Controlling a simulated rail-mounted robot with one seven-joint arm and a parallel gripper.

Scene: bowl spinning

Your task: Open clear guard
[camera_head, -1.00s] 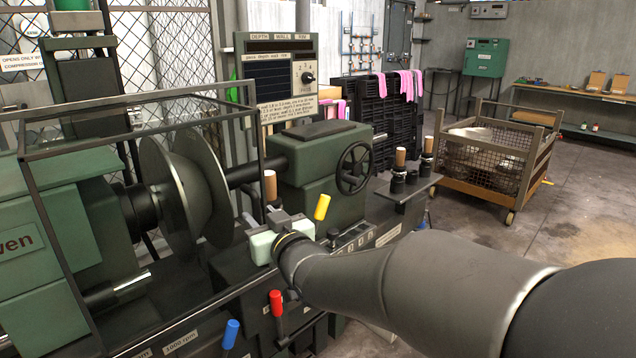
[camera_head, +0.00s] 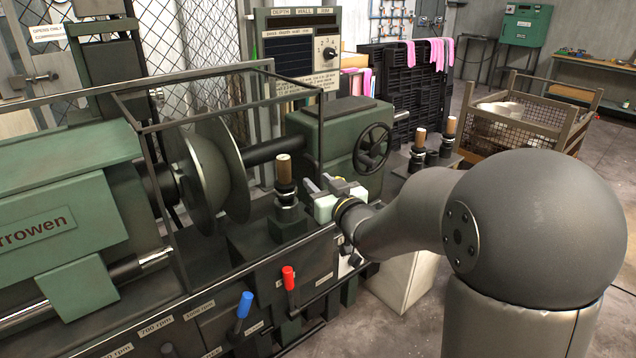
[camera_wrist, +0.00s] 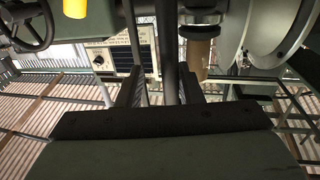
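The clear guard (camera_head: 321,128) is a box of dark metal bars around the large grey disc (camera_head: 208,172) on the green lathe. Its front side stands closed across the disc. My gripper (camera_head: 322,192) is at the lower part of the guard's right front upright. In the wrist view my gripper's two dark fingers (camera_wrist: 162,92) are apart, with a grey vertical bar (camera_wrist: 168,55), apparently that upright, between them. Gaps show on both sides of the bar. Its contact with the fingers is not visible in the head view.
A roller tool with a wooden top (camera_head: 285,180) stands just left of my gripper. A handwheel (camera_head: 372,148) is behind it. Red (camera_head: 289,278) and blue (camera_head: 244,304) levers are on the lathe front. A yellow handle (camera_wrist: 75,8) shows in the wrist view.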

